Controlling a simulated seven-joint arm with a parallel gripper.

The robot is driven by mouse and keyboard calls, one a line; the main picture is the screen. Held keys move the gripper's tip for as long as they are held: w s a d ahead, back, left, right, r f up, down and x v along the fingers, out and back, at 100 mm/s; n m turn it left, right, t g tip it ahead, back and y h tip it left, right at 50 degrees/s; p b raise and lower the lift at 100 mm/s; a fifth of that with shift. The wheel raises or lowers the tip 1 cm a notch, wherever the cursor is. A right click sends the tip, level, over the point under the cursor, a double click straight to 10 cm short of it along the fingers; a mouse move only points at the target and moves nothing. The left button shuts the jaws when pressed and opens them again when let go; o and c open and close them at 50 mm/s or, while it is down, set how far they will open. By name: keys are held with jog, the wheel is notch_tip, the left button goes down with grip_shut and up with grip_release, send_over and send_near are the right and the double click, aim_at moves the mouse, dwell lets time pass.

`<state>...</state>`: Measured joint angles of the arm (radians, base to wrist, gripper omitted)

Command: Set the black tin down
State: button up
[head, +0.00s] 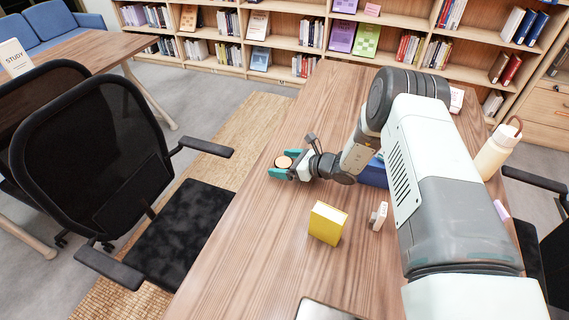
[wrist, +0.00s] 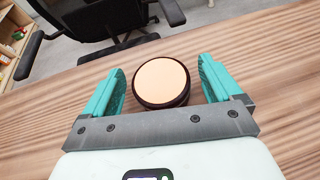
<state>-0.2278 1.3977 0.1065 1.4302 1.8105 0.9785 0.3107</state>
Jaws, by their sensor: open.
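The black tin (wrist: 161,82) is a short round tin with a tan top and dark sides. In the wrist view it sits upright on the wooden table (wrist: 245,60), between the two teal fingers of my gripper (wrist: 158,88). A gap shows on each side of it, so the fingers are apart from it. In the head view the tin (head: 284,162) is at the table's left edge, with my open gripper (head: 285,167) around it. Its lower side is partly hidden by a finger there.
A yellow box (head: 327,224) and a small whitish object (head: 379,216) stand nearer on the table. A blue object (head: 373,174) is partly behind my arm. A cream bottle (head: 497,150) stands at the right. A black chair (head: 120,170) is left of the table.

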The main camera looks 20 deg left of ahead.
jog(key=v, duration=1.2)
jog(key=shift+w, duration=0.1)
jog(key=s+d+r+n+g+h, duration=0.1)
jog(key=s+d+r+n+h, duration=0.2)
jog(key=r, duration=0.6)
jog(key=s+d+r+n+g, duration=0.1)
jog(key=s+r+n, duration=0.2)
jog(key=r+n, duration=0.35)
jog(key=s+d+r+n+g+h, duration=0.1)
jog(key=s+d+r+n+h, duration=0.15)
jog(key=r, duration=0.85)
jog(key=s+d+r+n+t+h, duration=0.3)
jog(key=s+d+r, duration=0.3)
jog(key=s+d, duration=0.2)
jog(key=s+d+r+n+t+h, duration=0.3)
jog(key=s+d+r+n+h, duration=0.2)
jog(key=s, duration=0.7)
jog(key=d+r, duration=0.2)
jog(key=shift+s+d, duration=0.35)
jog(key=shift+d, duration=0.05)
